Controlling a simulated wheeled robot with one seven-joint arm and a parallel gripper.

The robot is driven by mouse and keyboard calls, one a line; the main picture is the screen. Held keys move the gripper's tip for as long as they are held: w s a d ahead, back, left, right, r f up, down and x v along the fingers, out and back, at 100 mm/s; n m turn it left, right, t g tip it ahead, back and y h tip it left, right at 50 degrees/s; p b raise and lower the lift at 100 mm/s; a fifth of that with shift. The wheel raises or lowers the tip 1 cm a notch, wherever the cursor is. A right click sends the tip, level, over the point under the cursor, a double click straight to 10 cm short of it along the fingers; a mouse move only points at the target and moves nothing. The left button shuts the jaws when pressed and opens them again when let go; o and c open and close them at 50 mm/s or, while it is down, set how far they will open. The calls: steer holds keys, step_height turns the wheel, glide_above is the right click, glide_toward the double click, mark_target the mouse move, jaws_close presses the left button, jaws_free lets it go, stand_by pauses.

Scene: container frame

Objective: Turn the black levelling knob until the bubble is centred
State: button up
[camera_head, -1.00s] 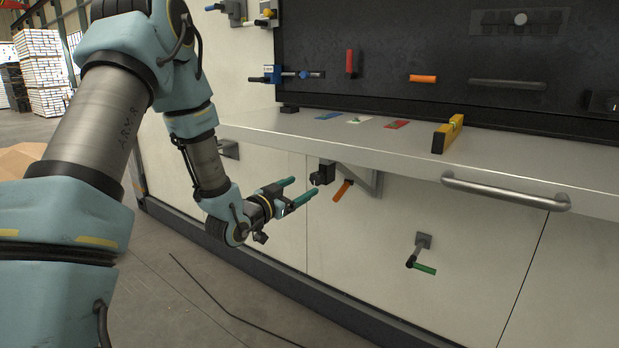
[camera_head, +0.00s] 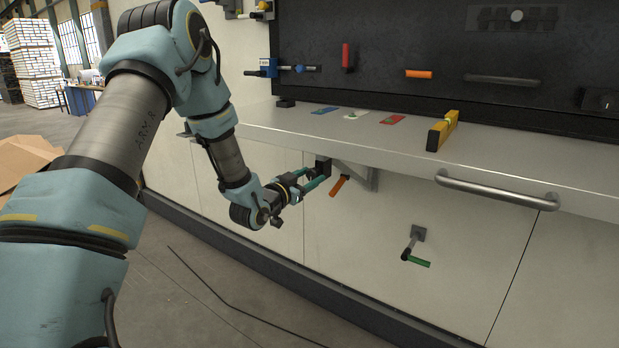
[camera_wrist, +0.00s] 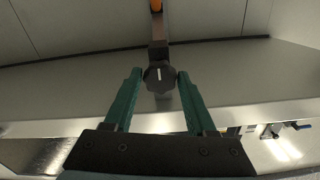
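The black knob (camera_wrist: 160,78) with a white mark on its face shows in the wrist view between my fingertips, near their ends. My gripper (camera_wrist: 160,74) is open, one green finger on each side of the knob with narrow gaps; I cannot tell how deep the knob sits between them. In the head view my gripper (camera_head: 317,180) is under the shelf edge at the dark knob mount (camera_head: 323,165), and its fingers partly hide the knob. The yellow spirit level (camera_head: 442,131) lies on the shelf to the right with a green vial on top; its bubble is too small to read.
An orange handle (camera_head: 339,186) hangs just right of my gripper. A metal bar handle (camera_head: 495,191) runs along the shelf (camera_head: 290,122) front. Blue, white and red flat pieces lie on the shelf.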

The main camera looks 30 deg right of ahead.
jaws_close()
steer(key=shift+f+m+b, duration=0.15)
steer(key=shift+m+b, duration=0.15)
steer(key=shift+b, duration=0.3)
